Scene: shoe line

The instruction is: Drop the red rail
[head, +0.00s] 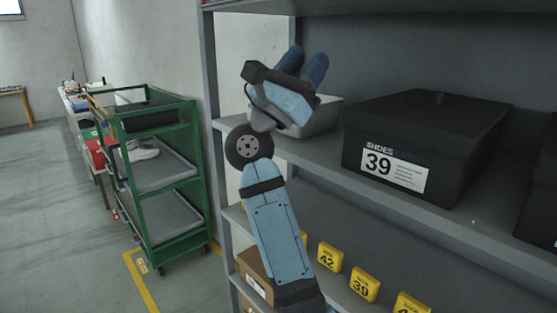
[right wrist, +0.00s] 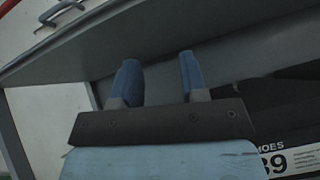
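I cannot make out a red rail for certain. A red item (head: 93,153) shows on the far table at the left of the head view, and a small red piece (right wrist: 7,6) is cut off at the top left corner of the right wrist view. My right gripper (head: 304,60) is raised in front of the shelf. Its two blue fingers stand apart with nothing between them, also in the right wrist view (right wrist: 158,72). My left gripper is not in view.
A black shoe box (head: 430,130) labelled 39 and a pale bin (head: 325,115) stand on the shelf (head: 400,190) by my right gripper. Yellow number tags (head: 364,284) line the lower shelf. A green cart (head: 165,175) stands left, with open floor (head: 60,240) beside it.

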